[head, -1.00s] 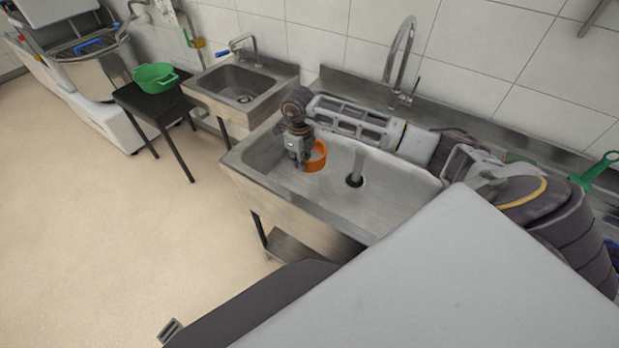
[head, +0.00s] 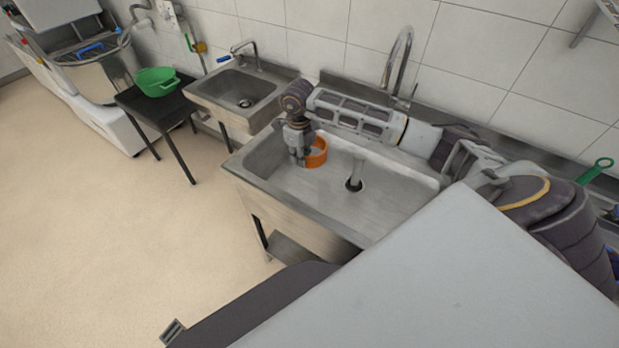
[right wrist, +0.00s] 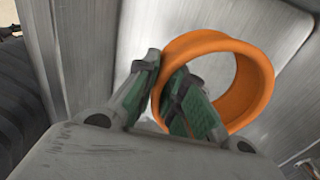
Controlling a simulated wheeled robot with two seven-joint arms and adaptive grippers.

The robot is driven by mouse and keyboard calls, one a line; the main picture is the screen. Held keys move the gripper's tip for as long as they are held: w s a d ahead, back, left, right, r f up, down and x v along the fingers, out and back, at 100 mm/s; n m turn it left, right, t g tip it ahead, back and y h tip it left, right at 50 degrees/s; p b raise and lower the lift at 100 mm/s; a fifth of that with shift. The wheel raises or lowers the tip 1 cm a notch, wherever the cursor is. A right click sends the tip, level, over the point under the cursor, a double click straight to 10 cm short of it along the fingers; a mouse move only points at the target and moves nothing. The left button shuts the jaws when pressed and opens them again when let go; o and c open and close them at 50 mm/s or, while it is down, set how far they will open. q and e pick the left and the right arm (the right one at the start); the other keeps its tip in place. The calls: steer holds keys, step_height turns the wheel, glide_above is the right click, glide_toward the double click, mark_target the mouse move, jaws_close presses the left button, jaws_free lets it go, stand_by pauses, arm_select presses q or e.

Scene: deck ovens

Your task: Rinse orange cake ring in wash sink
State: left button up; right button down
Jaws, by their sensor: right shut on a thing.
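The orange cake ring (head: 317,154) is in the left part of the steel wash sink (head: 390,205). My right gripper (head: 301,160) points down into the basin and is shut on the ring's wall. In the right wrist view the ring (right wrist: 258,75) shows as an open band, with one green-padded finger of the gripper (right wrist: 165,88) inside it and the other outside. Whether the ring touches the sink floor cannot be told. My left gripper is not in view.
A grey standpipe (head: 357,172) rises from the drain right of the ring. A tall curved tap (head: 398,62) stands behind my right arm. A smaller sink (head: 238,88) and a green colander (head: 157,81) on a dark table (head: 160,108) are to the left.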

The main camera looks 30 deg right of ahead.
steer(key=shift+r+p, duration=0.45)
steer(key=shift+r, duration=0.5)
steer(key=shift+r+p, duration=0.85)
steer(key=shift+r, duration=0.75)
steer(key=shift+r, duration=0.1)
stand_by(0.9)
steer(key=shift+r+p, duration=1)
steer(key=shift+r, duration=0.9)
